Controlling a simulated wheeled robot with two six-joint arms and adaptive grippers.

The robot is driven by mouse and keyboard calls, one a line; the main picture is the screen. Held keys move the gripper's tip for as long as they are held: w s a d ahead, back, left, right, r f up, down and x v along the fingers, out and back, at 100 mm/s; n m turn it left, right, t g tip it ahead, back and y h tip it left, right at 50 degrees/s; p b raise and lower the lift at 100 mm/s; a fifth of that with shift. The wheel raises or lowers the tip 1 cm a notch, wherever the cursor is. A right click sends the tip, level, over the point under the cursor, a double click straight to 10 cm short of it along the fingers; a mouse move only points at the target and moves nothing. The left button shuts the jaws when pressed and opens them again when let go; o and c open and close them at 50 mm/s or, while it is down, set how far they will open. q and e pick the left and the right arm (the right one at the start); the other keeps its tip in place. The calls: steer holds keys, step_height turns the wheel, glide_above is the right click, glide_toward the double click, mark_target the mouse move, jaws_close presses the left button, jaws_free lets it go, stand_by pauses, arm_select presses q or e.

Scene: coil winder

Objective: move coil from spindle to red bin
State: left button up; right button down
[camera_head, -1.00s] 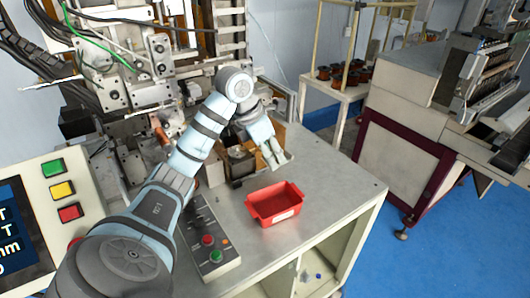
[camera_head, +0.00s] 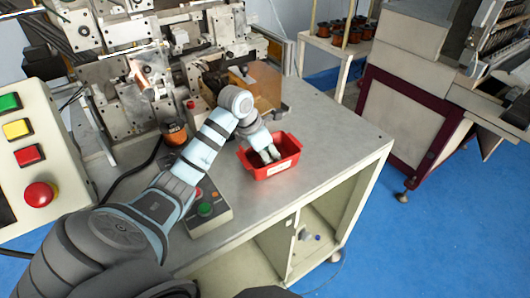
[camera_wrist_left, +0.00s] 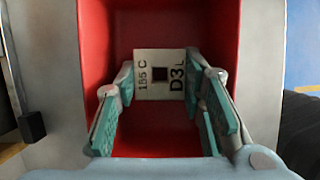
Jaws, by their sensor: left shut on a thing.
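The red bin (camera_head: 291,165) stands on the grey machine table, with a white label on its front. My left gripper (camera_head: 267,156) reaches down into the bin's opening in the head view. In the left wrist view, my left gripper (camera_wrist_left: 161,90) is shut on the coil (camera_wrist_left: 160,62), whose pale square end face has a dark square hole and the marks "155 C" and "D3L". The red walls of the bin (camera_wrist_left: 222,50) surround the coil and fingers. I cannot tell whether the coil touches the bin floor. The coil is hidden in the head view. My right gripper is not in view.
The winding machine (camera_head: 110,70) stands behind my left arm. An orange-and-dark coil (camera_head: 174,133) sits near it. A button box (camera_head: 207,212) lies left of the bin. A panel with coloured buttons (camera_head: 35,150) is at far left. The table right of the bin is clear.

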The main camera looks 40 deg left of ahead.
arm_select(q)
steer(key=o, duration=0.7)
steer(key=shift+f, duration=0.1)
steer(key=shift+c, duration=0.2)
steer(key=shift+r, duration=0.4)
steer(key=v, duration=1.1)
steer(key=shift+s+r, duration=0.2)
steer(key=shift+r, duration=0.15)
steer(key=shift+a, duration=0.1)
